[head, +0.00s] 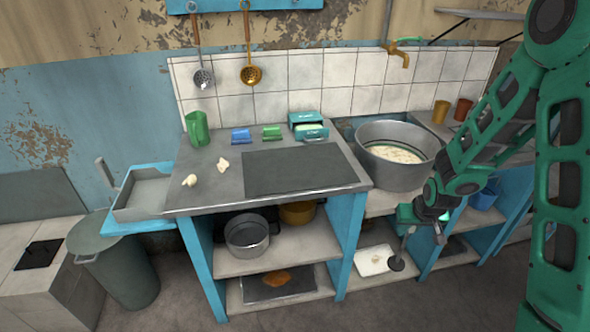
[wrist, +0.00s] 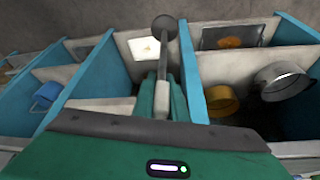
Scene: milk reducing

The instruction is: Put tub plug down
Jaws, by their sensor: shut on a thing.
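The tub plug has a pale rod and a dark round end (head: 396,263). My gripper (head: 424,213) is shut on its rod, in front of the counter and below the large metal tub (head: 400,178). The plug hangs from the gripper with the round end down, in the air before the lower shelves. In the wrist view the rod comes out between the green fingers of my gripper (wrist: 162,88), and the dark end (wrist: 165,27) is beyond them. The tub holds a whitish mass.
A grey counter (head: 207,166) with a dark plate (head: 300,171) and green jug (head: 197,129) stands left of the tub. Blue-framed shelves below hold a pot (head: 246,237) and a white tray (head: 374,260). A bin (head: 120,265) stands left. Floor in front is clear.

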